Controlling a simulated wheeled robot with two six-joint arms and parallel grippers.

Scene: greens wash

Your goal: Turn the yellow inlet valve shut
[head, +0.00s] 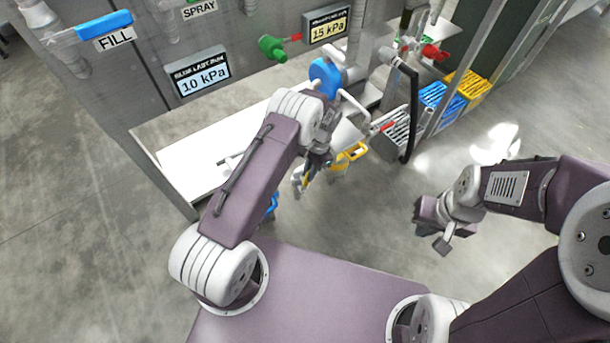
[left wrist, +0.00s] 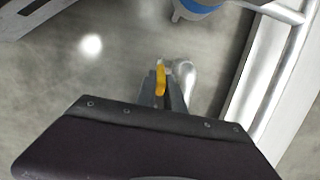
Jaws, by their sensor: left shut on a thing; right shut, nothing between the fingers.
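My left gripper (head: 309,176) is shut on a small yellow handle (left wrist: 160,79), which I take to be the inlet valve's lever. In the left wrist view the yellow piece stands upright between the fingertips, beside a pale rounded pipe end (left wrist: 184,80). In the head view my left gripper and wrist hide most of the valve, and only a yellow sliver shows by the fingers. How far the valve is turned cannot be told. My right gripper (head: 440,240) is shut and empty, over the floor to the right, away from the valve.
A yellow loop-shaped part (head: 350,155) is just right of my left gripper. A blue fitting (head: 325,76) is above my wrist. A white-topped bench (head: 190,165) stands behind my left arm. Blue (head: 443,104) and yellow (head: 468,85) crates are at back right. Floor between my arms is clear.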

